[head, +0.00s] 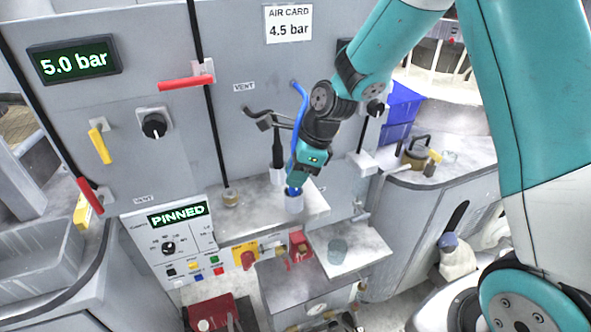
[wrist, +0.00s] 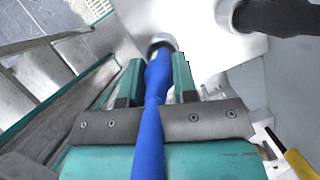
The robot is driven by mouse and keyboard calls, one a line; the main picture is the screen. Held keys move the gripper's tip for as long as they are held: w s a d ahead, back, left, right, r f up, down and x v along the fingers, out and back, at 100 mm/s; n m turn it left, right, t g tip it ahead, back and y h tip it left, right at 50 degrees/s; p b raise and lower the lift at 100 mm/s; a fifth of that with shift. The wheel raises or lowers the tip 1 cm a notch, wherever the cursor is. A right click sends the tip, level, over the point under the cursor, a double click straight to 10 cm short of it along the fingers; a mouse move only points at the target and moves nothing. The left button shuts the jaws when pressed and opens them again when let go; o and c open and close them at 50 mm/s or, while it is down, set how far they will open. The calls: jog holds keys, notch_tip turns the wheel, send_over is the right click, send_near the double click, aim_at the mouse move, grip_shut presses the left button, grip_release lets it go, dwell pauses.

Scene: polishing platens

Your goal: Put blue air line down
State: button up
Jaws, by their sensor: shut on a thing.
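The blue air line (head: 299,103) runs down along my wrist to my gripper (head: 294,188) in the head view. In the wrist view the blue line (wrist: 150,130) passes between the two teal fingers of my gripper (wrist: 157,78), which are shut on it. Its lower end points down at a pale round holder (head: 294,204) on the grey shelf (head: 245,226). The holder's rim shows around the line's tip in the wrist view (wrist: 161,39). I cannot tell how deep the tip sits in it.
A black line (head: 277,155) stands beside my gripper, its end in a similar ring in the wrist view (wrist: 228,14). A grey panel with gauges and red and yellow handles rises behind. A lower ledge (head: 348,248) and a blue bin (head: 401,108) are to the right.

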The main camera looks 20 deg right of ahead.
jog(key=o, duration=0.9)
jog(key=shift+f, duration=0.1)
jog(key=shift+o, duration=0.2)
jog(key=b+v, duration=0.2)
jog(key=v, duration=1)
jog(key=s+a+r+n, duration=0.1)
jog(key=s+a+n, duration=0.3)
jog(key=s+n, duration=0.7)
jog(key=s+a+r+n+g, duration=0.1)
jog(key=s+a+n, duration=0.4)
jog(key=s+n, duration=0.7)
jog(key=shift+r+n, duration=0.25)
jog(key=shift+n, duration=2.65)
jog(key=shift+a, duration=0.1)
